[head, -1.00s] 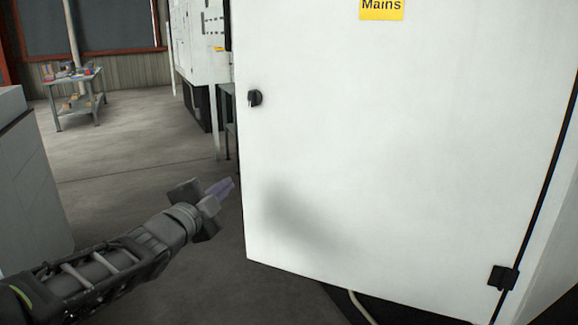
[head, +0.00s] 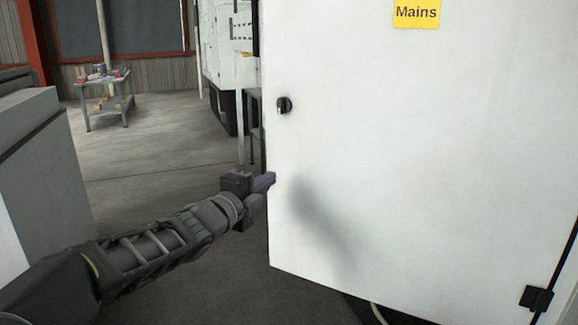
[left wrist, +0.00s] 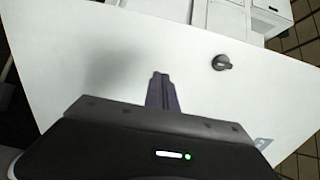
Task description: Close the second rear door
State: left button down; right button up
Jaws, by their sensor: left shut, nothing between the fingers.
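The white door (head: 415,150) with a yellow "Mains" label (head: 416,14) fills the right half of the head view and stands ajar. Its black knob (head: 284,106) is near the left edge, and a black hinge (head: 536,298) is at the lower right. My left gripper (head: 268,181) is shut and empty, its fingertips at the door's left edge below the knob. In the left wrist view, the shut fingers (left wrist: 161,92) point at the door face (left wrist: 110,50), with the knob (left wrist: 221,62) to their right. I cannot tell whether they touch it. My right gripper is not in view.
A grey cabinet (head: 40,150) stands at the left. A small work table (head: 106,88) with several items is at the back left. A white machine (head: 228,55) stands behind the door's edge. The floor (head: 160,165) between them is clear. A cable (head: 378,313) shows below the door.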

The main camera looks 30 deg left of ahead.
aim_at(295, 161)
pick_arm(q)
jog(key=w, duration=0.3)
jog(key=w+p, duration=0.1)
jog(key=w, duration=0.3)
jog(key=w+a, duration=0.1)
jog(key=w, duration=0.2)
jog(key=shift+w, duration=0.25)
